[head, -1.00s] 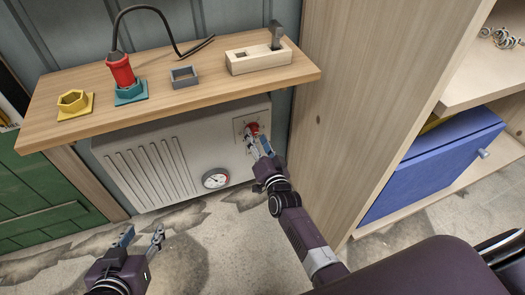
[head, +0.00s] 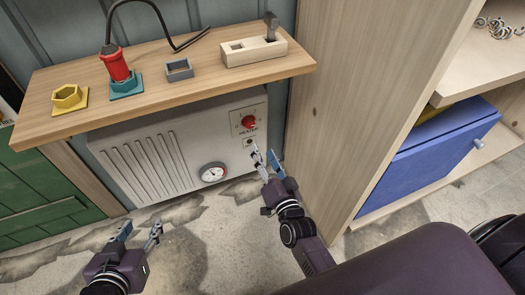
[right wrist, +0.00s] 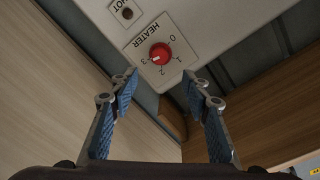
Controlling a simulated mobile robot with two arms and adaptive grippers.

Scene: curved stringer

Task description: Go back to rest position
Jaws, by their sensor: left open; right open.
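My right gripper (head: 264,155) is open and empty in the head view, just below and apart from the red heater knob (head: 249,122). In the right wrist view, the open fingers (right wrist: 164,82) frame the knob (right wrist: 160,54), whose white mark points near the 3. My left gripper (head: 138,232) is open and empty above the floor at the lower left of the head view. The white heater (head: 150,160) with its round gauge (head: 213,172) stands under the wooden shelf.
The wooden shelf (head: 200,95) bears a yellow hex socket (head: 68,97), a red plug (head: 115,65) in a teal base, a grey frame (head: 179,69) and a wooden block (head: 253,50). A wooden cabinet (head: 350,90) with a blue drawer (head: 430,160) stands right. Floor between the grippers is clear.

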